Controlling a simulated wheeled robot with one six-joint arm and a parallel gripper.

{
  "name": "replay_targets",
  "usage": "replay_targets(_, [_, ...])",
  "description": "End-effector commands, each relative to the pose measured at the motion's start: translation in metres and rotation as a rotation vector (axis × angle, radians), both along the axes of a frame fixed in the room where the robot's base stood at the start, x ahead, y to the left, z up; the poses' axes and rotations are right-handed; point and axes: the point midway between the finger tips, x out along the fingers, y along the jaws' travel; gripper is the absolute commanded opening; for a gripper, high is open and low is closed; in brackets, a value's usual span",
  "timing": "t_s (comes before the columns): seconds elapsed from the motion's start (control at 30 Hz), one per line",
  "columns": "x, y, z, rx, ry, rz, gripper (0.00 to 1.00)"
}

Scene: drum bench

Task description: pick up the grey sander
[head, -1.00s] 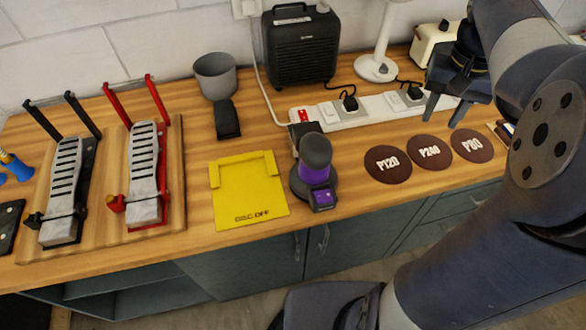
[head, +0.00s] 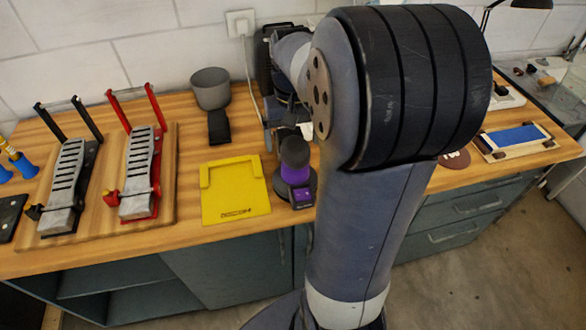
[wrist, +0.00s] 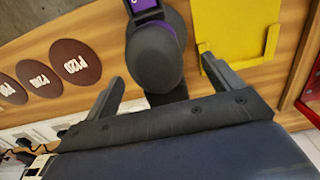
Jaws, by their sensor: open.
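The grey sander (head: 295,158) stands upright on the bench, with a dark grey rounded top, a purple band and a dark round base. In the wrist view its grey top (wrist: 155,58) lies between the fingers. My gripper (wrist: 163,74) is open and empty, with one finger to each side of the sander's top and no clear contact. In the head view my gripper (head: 278,122) is just behind the sander, partly hidden by my arm.
A yellow plate (head: 235,205) lies left of the sander. Brown discs (wrist: 76,62) lie on its other side. A grey cup (head: 211,90) stands behind the plate. Two pedals (head: 139,165) are at the left. My arm hides most of the power strip.

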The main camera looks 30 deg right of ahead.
Motion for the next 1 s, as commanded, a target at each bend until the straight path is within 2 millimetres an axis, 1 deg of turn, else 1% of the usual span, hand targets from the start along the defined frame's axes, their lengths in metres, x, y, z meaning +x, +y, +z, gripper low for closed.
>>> replay_targets(0.1, [-0.002,-0.004,-0.019,0.002,0.006,-0.001,0.87])
replay_targets(0.2, [-0.001,-0.003,-0.031,0.001,0.004,0.0,0.87])
replay_targets(0.3, [-0.001,-0.003,-0.036,0.001,0.002,0.0,0.87])
replay_targets(0.5, [-0.001,-0.003,-0.037,0.0,0.0,0.0,0.87])
replay_targets(0.57, [-0.001,-0.003,-0.037,0.0,0.0,0.0,0.83])
replay_targets(1.0, [-0.001,-0.003,-0.036,0.0,0.001,0.0,0.47])
